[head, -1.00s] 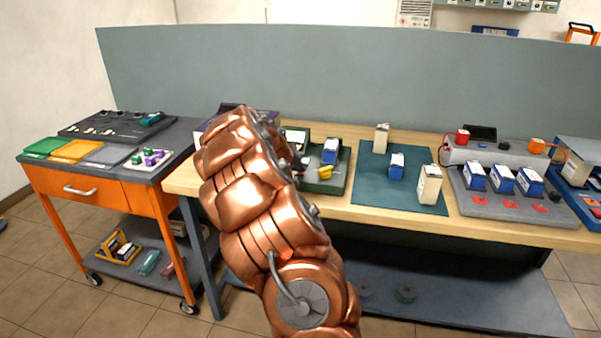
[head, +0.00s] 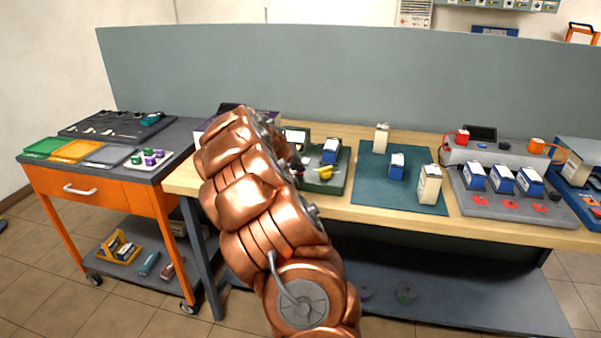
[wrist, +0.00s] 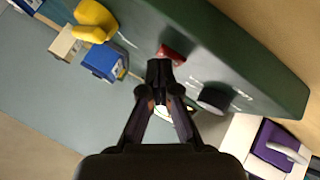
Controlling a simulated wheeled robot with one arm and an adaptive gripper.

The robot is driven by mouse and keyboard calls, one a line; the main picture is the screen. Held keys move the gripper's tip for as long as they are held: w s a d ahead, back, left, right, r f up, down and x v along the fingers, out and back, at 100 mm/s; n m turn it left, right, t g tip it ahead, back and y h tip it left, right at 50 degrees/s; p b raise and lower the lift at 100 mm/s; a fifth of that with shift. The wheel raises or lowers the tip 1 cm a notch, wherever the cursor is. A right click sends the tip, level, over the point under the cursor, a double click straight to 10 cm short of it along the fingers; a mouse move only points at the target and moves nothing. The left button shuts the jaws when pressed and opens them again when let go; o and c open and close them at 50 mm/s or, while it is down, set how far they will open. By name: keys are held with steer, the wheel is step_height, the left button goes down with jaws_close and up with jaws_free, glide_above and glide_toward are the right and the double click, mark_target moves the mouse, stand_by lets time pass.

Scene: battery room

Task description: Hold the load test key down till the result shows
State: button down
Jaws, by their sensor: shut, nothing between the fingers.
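The dark green tester (head: 324,186) sits on the bench, partly hidden behind my arm. Its pale display (head: 297,137) shows beside the arm, too small to read. In the wrist view a red key (wrist: 171,54) is on the green face of the tester. My gripper (wrist: 160,68) is shut and empty, its tips right at the red key's edge and overlapping it in the picture. I cannot tell whether they touch it or whether it is pressed. In the head view the gripper is hidden behind my arm.
Near the key are a dark round knob (wrist: 214,98), a yellow clamp (wrist: 95,20) and a blue-and-white battery (wrist: 104,62). A teal mat (head: 375,190) with batteries lies to the right. An orange cart (head: 110,200) stands left.

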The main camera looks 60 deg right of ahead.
steer(key=shift+r, duration=0.8)
steer(key=shift+r, duration=0.1)
steer(key=shift+r+p, duration=0.55)
steer(key=shift+r, duration=1.85)
